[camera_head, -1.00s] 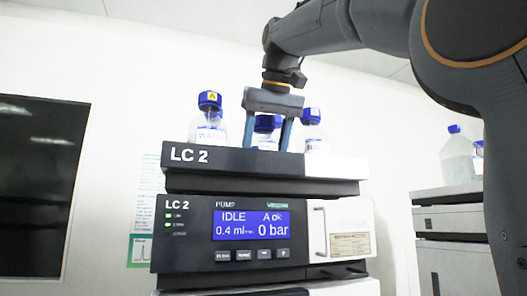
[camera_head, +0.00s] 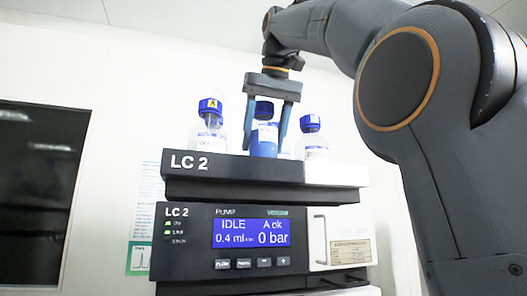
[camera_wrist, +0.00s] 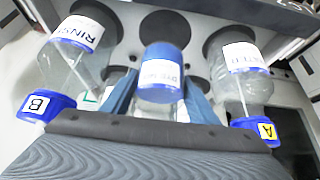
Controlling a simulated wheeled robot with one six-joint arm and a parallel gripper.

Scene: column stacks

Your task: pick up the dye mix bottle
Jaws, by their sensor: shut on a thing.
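The dye mix bottle (camera_head: 264,141) is clear with blue liquid, a white label and a blue cap. It is between the fingers of my gripper (camera_head: 265,143), which is shut on it. It is held upright, raised above its place on the LC 2 top tray (camera_head: 232,166); the tray's front edge hides its base. In the wrist view the bottle (camera_wrist: 162,76) shows its label, partly readable as "DYE", between the blue-grey fingers (camera_wrist: 157,106). A dark round recess shows beyond it. Its cap is hidden there by my gripper.
A bottle with a yellow "A" tag (camera_head: 208,128) stands close on the left, and another clear bottle (camera_head: 312,145) close on the right. In the wrist view, bottle "B" (camera_wrist: 70,62) and bottle "A" (camera_wrist: 244,85) flank the held one. The space above the tray is free.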

